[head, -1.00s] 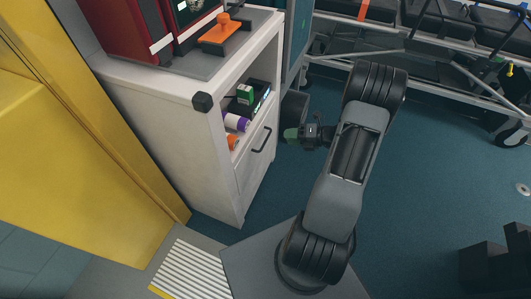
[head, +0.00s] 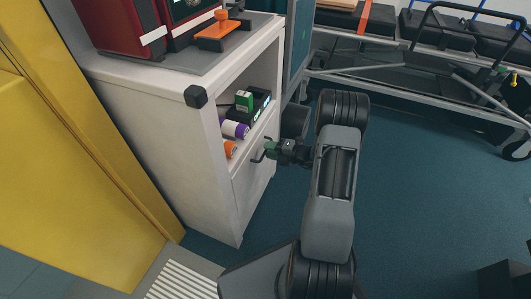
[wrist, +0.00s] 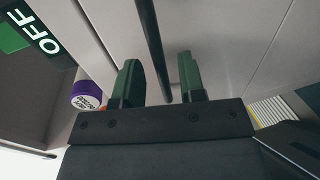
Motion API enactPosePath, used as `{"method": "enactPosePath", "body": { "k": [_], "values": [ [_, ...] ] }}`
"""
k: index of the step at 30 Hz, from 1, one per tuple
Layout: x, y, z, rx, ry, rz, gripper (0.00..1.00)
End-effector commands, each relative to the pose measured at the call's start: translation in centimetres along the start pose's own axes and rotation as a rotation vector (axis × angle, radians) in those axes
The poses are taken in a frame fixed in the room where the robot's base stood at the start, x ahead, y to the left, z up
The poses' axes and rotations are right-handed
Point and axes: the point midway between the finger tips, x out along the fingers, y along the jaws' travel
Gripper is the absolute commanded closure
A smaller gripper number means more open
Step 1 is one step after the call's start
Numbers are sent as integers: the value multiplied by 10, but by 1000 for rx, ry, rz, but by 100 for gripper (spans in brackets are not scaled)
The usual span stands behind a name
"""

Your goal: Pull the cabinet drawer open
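The white cabinet (head: 215,185) stands left of centre in the head view. Its drawer (head: 254,182) is closed, below an open shelf. The dark bar handle (head: 257,157) on the drawer front is partly hidden by my gripper (head: 270,150). In the wrist view, the handle (wrist: 153,40) runs down between the two green fingertips of my gripper (wrist: 160,80). The fingers are apart, with a gap on each side of the bar, so my gripper is open around or just in front of the handle. The exact depth is hard to tell.
An orange-handled tool (head: 220,30) lies on top. A wheeled stretcher (head: 430,60) stands at the back right.

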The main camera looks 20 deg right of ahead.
Motion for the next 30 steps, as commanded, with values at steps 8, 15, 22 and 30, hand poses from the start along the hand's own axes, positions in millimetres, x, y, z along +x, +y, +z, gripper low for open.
{"method": "enactPosePath", "body": {
  "k": [8, 15, 22, 30],
  "values": [
    [19, 0, 0, -1, 1, 0, 63],
    [20, 1, 0, -1, 1, 0, 63],
    [20, 0, 0, -1, 1, 0, 77],
    [20, 0, 0, -1, 1, 0, 100]
  ]
}}
